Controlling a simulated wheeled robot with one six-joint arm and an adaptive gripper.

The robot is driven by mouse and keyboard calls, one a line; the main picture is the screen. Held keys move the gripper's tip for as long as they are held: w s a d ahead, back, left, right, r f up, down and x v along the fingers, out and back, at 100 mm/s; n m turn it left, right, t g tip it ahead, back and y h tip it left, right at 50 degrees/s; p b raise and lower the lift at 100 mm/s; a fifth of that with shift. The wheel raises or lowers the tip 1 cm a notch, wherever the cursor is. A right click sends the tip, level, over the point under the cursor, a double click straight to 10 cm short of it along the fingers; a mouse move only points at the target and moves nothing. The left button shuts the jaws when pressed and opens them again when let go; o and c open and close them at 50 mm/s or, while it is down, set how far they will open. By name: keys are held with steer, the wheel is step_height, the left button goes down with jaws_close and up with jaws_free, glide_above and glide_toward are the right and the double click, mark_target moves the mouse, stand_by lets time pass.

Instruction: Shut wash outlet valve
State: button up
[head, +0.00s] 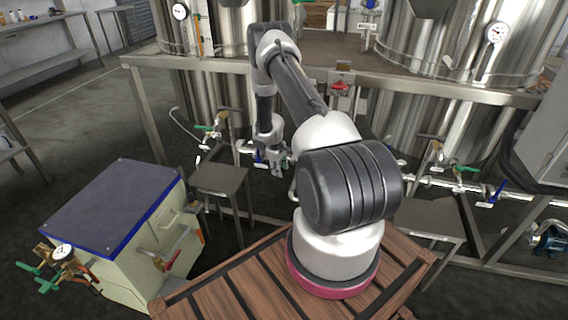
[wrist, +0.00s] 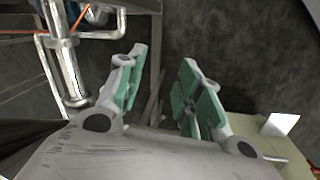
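Several valves with coloured handles show in the head view; I cannot read any tag that says which is the wash outlet valve. A blue-handled valve (head: 259,158) sits on the pipe under the left tank, right by my gripper (head: 277,160). A green-handled valve (head: 207,128) is to its left. Another blue handle (head: 497,192) and a green handle (head: 465,169) are on the right pipe run. A steel pipe (wrist: 63,60) is left of the fingers.
Two steel tanks (head: 215,85) (head: 430,75) stand behind a metal frame rail (head: 450,92). A small metal stand (head: 220,178) is left of my arm. A cream cabinet with a dark top (head: 112,205) and red-handled fittings is at lower left. Open floor lies at far left.

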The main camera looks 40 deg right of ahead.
steer(key=shift+m+g, duration=0.5)
steer(key=s+r, duration=0.2)
steer(key=r, duration=0.2)
steer(key=shift+s+d+r, duration=0.2)
steer(key=shift+s+r, duration=0.2)
